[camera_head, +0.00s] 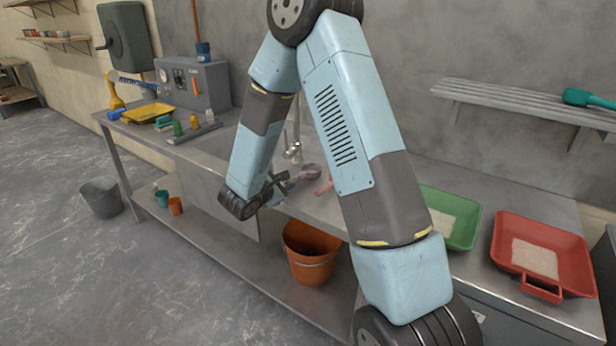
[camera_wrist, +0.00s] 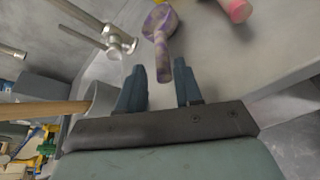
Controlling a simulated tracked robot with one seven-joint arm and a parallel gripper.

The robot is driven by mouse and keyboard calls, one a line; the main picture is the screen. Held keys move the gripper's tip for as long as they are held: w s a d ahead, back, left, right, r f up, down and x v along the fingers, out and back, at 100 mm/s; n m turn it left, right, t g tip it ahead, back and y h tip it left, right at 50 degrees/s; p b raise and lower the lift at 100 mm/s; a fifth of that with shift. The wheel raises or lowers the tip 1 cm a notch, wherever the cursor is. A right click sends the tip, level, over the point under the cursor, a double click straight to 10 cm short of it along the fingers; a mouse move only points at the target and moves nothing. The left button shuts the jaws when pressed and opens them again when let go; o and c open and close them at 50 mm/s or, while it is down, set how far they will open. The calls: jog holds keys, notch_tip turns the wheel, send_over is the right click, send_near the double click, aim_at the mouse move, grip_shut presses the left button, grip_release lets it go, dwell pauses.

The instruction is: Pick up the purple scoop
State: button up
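The purple scoop (camera_wrist: 162,38) lies on the metal worktop in the wrist view, its bowl away from me and its handle pointing toward my gripper. In the head view the scoop (camera_head: 308,172) shows just right of my gripper (camera_head: 282,180), partly hidden by my arm. In the wrist view my gripper (camera_wrist: 160,88) is open, its two dark fingers apart.
A pink-handled tool (camera_wrist: 236,9) lies right of the scoop, and a metal tap (camera_wrist: 115,40) stands left of it. A green tub (camera_head: 452,216) and a red tub (camera_head: 541,255) stand on the right of the counter. An orange bucket (camera_head: 310,252) sits on the shelf below.

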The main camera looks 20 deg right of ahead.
aim_at(293, 181)
jog(key=shift+x, duration=2.9)
jog(key=shift+s+f, duration=0.1)
jog(key=shift+f, duration=0.1)
jog(key=shift+c, duration=0.2)
grip_shut()
